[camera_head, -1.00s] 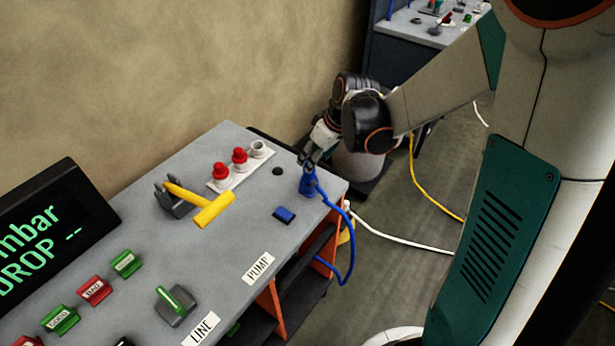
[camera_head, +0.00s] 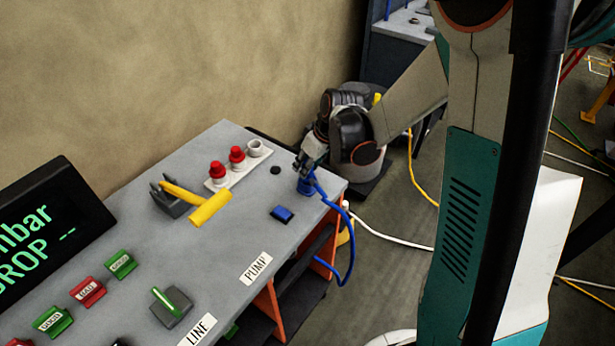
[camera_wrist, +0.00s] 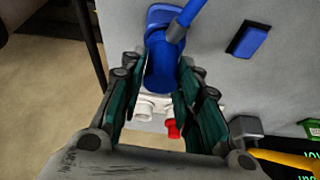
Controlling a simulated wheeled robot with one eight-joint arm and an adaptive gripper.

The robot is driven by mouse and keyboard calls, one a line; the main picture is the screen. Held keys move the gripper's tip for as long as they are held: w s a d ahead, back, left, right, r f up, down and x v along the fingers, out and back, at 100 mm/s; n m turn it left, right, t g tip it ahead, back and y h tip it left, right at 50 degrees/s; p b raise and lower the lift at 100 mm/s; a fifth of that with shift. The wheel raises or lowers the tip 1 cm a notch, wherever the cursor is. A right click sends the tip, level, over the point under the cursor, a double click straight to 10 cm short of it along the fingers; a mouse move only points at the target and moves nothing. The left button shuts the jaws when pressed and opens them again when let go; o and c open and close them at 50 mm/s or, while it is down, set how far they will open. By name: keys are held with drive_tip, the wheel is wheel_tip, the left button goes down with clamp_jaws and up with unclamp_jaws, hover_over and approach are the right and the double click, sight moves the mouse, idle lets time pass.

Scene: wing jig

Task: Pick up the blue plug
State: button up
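The blue plug (camera_head: 306,187) stands at the right end of the grey bench top, with a blue cable (camera_head: 341,211) leaving it and hanging over the edge. In the wrist view, the plug (camera_wrist: 161,66) is upright on a blue base, and its cable crosses its top. My gripper (camera_head: 304,169) is at the plug's upper part. In the wrist view, my gripper's fingers (camera_wrist: 158,82) stand apart on either side of the plug. A narrow gap shows at the left finger; contact on the right side is unclear.
A flat blue block (camera_head: 282,214) lies near the plug. A white strip with red and white fittings (camera_head: 238,163) and a yellow-handled tool (camera_head: 208,207) on a dark holder are farther left. A black round piece (camera_head: 275,170) lies nearby. The bench (camera_head: 225,260) is clear towards the PUMP label.

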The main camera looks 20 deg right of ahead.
drive_tip(key=c, duration=0.3)
drive_tip(key=shift+r, duration=0.1)
wheel_tip(320, 180, up, 23)
drive_tip(key=p, duration=0.7)
idle(0.3)
